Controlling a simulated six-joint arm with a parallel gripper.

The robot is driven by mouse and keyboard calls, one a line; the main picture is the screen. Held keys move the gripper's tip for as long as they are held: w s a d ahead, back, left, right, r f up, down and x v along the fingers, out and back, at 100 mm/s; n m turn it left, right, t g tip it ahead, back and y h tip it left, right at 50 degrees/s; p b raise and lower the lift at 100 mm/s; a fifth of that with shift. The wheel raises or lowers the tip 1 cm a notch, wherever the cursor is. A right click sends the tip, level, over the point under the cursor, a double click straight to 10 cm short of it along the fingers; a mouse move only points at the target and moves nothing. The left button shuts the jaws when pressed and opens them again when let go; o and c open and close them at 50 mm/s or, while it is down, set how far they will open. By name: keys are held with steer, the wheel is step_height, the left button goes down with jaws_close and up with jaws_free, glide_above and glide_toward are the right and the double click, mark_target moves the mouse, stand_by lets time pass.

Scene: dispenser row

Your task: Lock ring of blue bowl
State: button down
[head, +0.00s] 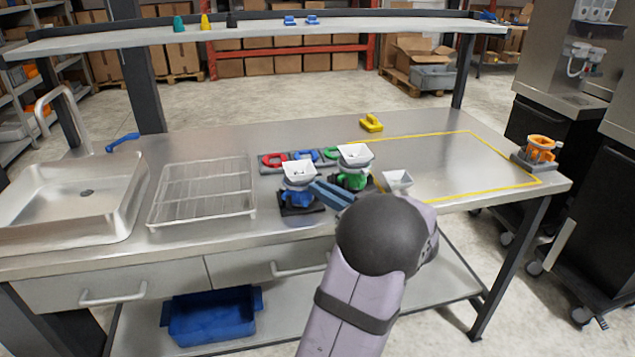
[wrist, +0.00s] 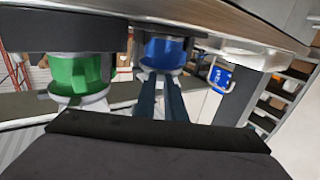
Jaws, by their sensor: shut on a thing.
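The blue unit (head: 297,197) stands on a dark base on the steel table, with a white square-rimmed bowl (head: 299,172) on top. Its blue ring (wrist: 165,53) shows in the wrist view, which looks upside down. My gripper (head: 318,187) reaches in from the right, low beside the unit. In the wrist view the two long bluish fingers (wrist: 160,78) are close together and end at the blue ring, shut on a part of it. The exact contact is partly hidden. The ring's turn position cannot be told.
A green unit (head: 352,178) with a white bowl stands close right of my fingers. Another white bowl (head: 397,180) is beyond it. Red, blue and green pieces lie behind. A wire rack (head: 203,190) and sink (head: 75,200) are left. The yellow-outlined area (head: 450,165) is mostly clear.

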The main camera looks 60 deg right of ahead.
steer(key=shift+s+d+n+t+y+p, duration=0.1)
steer(key=shift+d+n+y+p, duration=0.5)
steer(key=shift+y, duration=0.45)
steer(key=shift+w+d+n+t+y+p, duration=0.1)
steer(key=shift+d+n+y+p, duration=0.3)
steer(key=shift+n+y, duration=0.5)
steer(key=shift+s+d+n+t+y+p, duration=0.1)
steer(key=shift+d+n+y+p, duration=0.45)
steer(key=shift+y, duration=0.6)
steer(key=c, duration=1.8)
jaws_free()
steer(key=shift+a, duration=0.1)
steer(key=shift+a, duration=0.1)
